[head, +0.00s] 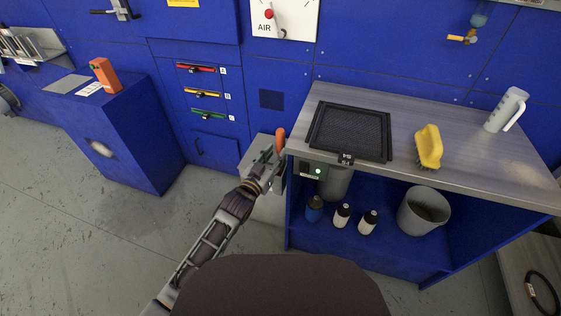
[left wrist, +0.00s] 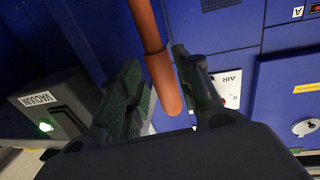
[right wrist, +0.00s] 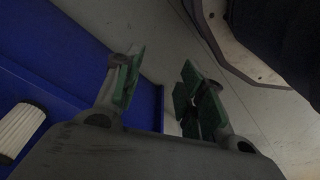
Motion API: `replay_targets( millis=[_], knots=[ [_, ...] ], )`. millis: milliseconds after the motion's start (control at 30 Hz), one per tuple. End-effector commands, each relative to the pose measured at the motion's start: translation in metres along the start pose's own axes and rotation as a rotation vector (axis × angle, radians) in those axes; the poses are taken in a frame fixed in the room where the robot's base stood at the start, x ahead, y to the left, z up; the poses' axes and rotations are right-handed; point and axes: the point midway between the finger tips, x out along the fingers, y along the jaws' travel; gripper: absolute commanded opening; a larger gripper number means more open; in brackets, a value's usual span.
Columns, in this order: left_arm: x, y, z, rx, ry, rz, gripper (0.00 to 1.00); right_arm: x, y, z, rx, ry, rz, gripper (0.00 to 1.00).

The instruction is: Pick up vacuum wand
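The vacuum wand (head: 280,140) shows as a short orange piece at the left end of the workbench. In the left wrist view the wand (left wrist: 150,35) is a smooth orange-brown rod with a rounded end. My left gripper (head: 270,162) is at the wand. Its fingers (left wrist: 157,62) are spread with the rod between them. A gap shows on the left finger's side, and the rod is close to the right finger. My right gripper (right wrist: 162,62) is open and empty in the right wrist view. It is not visible in the head view.
A grey-topped workbench (head: 390,105) holds a black filter tray (head: 350,132), a yellow brush (head: 428,147) and a white jug (head: 505,112). Its lower shelf holds bottles and a grey bucket (head: 422,212). A box labelled VACUUM (left wrist: 60,110) is beside the left gripper. A blue cabinet (head: 115,130) stands left.

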Motion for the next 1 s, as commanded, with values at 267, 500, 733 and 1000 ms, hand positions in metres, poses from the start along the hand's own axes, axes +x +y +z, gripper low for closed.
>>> replay_targets(
  millis=[267, 500, 733, 1000],
  knots=[
    [0.023, 0.001, -0.003, 0.000, 0.001, 0.001, 0.34, -0.017, -0.003, -0.013, -0.002, 0.010, -0.005, 0.40],
    [0.040, 0.001, -0.003, 0.000, 0.002, 0.001, 0.34, -0.030, -0.006, -0.013, -0.002, -0.001, -0.012, 0.40],
    [0.045, 0.001, -0.003, 0.000, 0.000, 0.001, 0.34, -0.034, -0.009, -0.007, -0.002, -0.010, -0.016, 0.40],
    [0.045, 0.001, -0.003, 0.000, 0.001, 0.001, 0.34, -0.035, -0.008, -0.011, -0.003, -0.002, -0.015, 0.40]
  ],
)
